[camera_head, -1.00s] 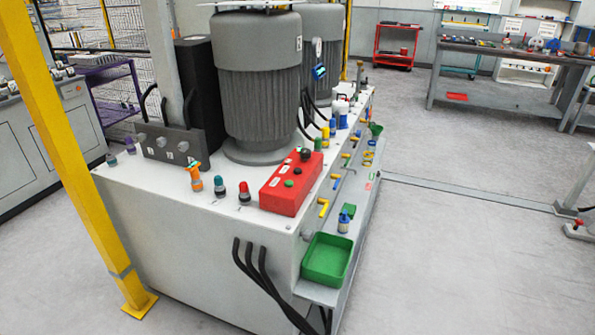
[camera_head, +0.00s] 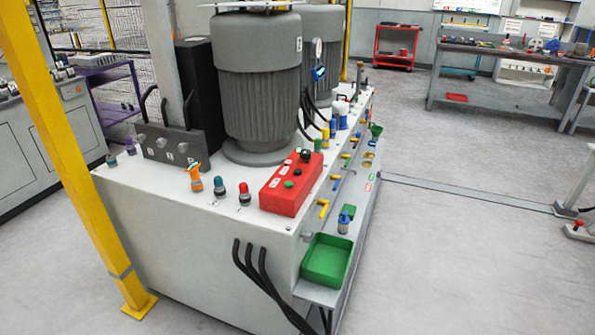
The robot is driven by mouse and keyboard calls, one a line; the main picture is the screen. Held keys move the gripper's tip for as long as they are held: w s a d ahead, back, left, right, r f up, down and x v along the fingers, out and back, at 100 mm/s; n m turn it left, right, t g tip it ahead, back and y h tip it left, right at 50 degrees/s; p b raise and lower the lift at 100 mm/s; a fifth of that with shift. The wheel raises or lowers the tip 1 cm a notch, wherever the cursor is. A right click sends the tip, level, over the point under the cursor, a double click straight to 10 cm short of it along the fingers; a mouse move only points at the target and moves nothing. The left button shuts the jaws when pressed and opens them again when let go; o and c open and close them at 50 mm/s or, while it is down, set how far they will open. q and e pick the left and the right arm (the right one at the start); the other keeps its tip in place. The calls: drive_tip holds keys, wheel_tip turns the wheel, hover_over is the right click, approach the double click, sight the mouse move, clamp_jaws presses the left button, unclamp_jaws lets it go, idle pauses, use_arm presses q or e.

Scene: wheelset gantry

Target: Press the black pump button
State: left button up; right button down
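A red control box (camera_head: 281,197) sits on the white top of the pump cabinet (camera_head: 165,196), near its front right edge. On the box are a round black button (camera_head: 305,154) at the far end, green buttons (camera_head: 289,184) nearer the middle, and small white labels. Which of these the task calls the pump button cannot be read from the labels. Neither of my grippers is in view, and nothing touches the box.
Large grey motors (camera_head: 258,80) stand behind the box. Coloured valves and yellow handles line the cabinet's right side, above a green tray (camera_head: 326,260). A yellow post (camera_head: 75,150) stands at left. Open floor (camera_head: 450,250) lies to the right.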

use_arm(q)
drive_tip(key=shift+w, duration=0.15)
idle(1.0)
